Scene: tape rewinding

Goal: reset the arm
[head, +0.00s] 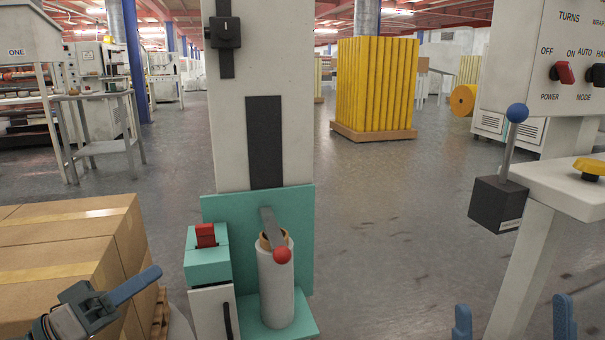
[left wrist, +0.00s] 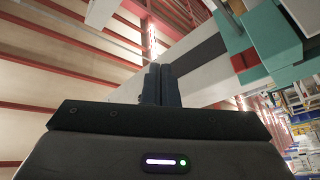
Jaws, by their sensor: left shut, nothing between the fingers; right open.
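My left gripper (head: 134,286) is at the lower left in the head view, in front of the cardboard boxes and left of the teal station. Its fingers are together and empty; they also show closed in the left wrist view (left wrist: 160,84). My right gripper (head: 513,322) shows only as two blue fingertips at the bottom right edge, spread apart with nothing between them. An arm with a red ball end (head: 282,255) lies across the top of a white roll (head: 275,292) on the teal station (head: 304,230). The lower part of my right gripper is out of frame.
Cardboard boxes (head: 52,240) fill the lower left. A red switch sits on a teal box (head: 207,265) beside the roll. A control panel (head: 565,60) and a lever with a blue knob (head: 517,113) stand at the right. The floor between is clear.

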